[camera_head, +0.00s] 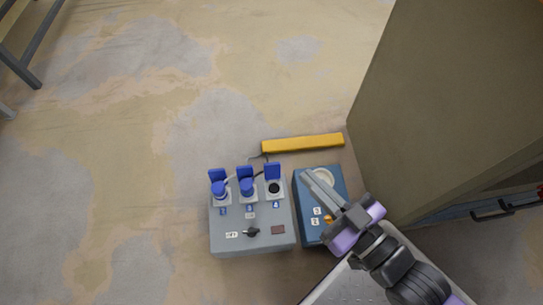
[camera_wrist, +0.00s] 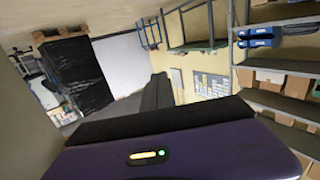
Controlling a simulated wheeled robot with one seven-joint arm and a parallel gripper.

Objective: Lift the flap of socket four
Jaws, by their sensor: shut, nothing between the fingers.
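A grey socket box (camera_head: 235,241) stands on the floor with three sockets along its far side. Its rightmost socket (camera_head: 274,188), labelled 4, has its blue flap (camera_head: 272,171) standing up, and its dark round opening shows with no plug in it. My gripper (camera_head: 306,175) is shut and empty. In the wrist view the sockets do not show.
Blue plugs (camera_head: 220,188) sit in the other two sockets, with their flaps up. A yellow bar (camera_head: 303,143) lies behind the boxes. A large cabinet (camera_head: 450,90) stands close on the right. Floor to the left is clear. Shelves (camera_wrist: 275,100) show in the wrist view.

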